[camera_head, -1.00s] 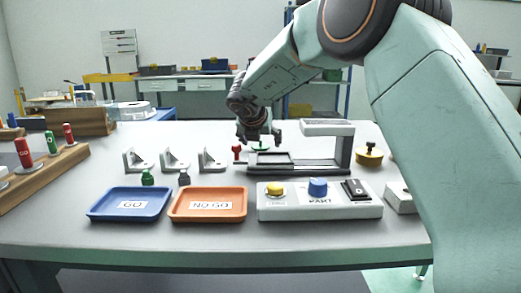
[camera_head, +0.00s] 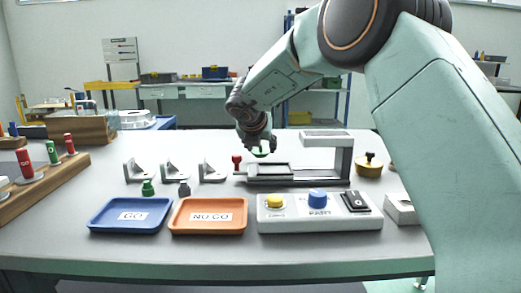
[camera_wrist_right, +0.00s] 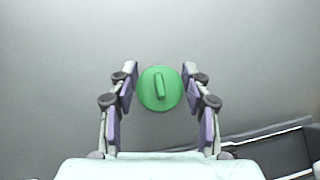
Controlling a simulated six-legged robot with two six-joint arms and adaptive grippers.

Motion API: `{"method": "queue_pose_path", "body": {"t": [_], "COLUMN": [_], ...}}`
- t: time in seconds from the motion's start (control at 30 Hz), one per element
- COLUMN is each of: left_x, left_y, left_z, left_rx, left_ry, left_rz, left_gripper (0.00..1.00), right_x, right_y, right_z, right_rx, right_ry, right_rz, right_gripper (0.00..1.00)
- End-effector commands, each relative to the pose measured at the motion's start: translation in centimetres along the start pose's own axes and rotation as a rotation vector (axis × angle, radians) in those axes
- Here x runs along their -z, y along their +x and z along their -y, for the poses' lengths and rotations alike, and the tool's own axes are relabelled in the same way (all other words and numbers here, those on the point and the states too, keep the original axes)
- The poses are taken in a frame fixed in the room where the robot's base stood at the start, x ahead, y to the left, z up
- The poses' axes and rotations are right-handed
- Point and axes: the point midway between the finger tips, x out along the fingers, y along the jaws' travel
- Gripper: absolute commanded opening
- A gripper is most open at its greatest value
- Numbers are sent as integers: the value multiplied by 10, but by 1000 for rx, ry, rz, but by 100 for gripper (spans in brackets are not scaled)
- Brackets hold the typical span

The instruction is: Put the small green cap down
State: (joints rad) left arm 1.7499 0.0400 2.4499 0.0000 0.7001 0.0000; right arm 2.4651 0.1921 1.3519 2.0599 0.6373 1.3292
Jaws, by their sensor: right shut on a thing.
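The small green cap (camera_head: 261,151) is a round green disc with a raised bar on top. It shows in the right wrist view (camera_wrist_right: 152,90) between the two fingers. My right gripper (camera_head: 258,146) is shut on the cap and holds it behind the grey slide fixture (camera_head: 270,180), near a red-headed pin (camera_head: 237,160). In the right wrist view the gripper (camera_wrist_right: 160,92) points at plain grey table, with a dark fixture edge at lower right. The height above the table is hard to tell. My left gripper is not in view.
Several grey angle brackets (camera_head: 173,171) stand left of the fixture. In front are a blue GO tray (camera_head: 100,218), an orange NO GO tray (camera_head: 208,225) and a control box (camera_head: 280,222). A wooden rack (camera_head: 50,180) is at left.

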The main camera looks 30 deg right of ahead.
Motion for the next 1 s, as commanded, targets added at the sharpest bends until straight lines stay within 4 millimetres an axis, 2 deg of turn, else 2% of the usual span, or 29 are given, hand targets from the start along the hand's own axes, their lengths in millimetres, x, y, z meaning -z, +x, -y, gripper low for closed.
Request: {"method": "queue_pose_path", "body": {"t": [0.03, 0.2, 0.4, 0.77, 1.0], "left_x": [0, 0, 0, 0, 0], "left_y": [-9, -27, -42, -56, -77], "left_z": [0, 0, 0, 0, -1], "left_rx": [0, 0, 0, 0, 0], "left_ry": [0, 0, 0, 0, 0], "left_rz": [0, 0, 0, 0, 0], "left_gripper": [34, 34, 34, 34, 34], "right_x": [-10, -34, -55, -71, -88], "right_y": [-10, -32, -51, -66, -82], "right_z": [0, 0, 0, 0, 0], "right_rx": [-1, -2, -1, -1, -1], "right_ry": [1, 1, 1, 0, 0], "right_rz": [3, 4, 2, 2, 2], "right_gripper": [34, 34, 34, 34, 34]}}
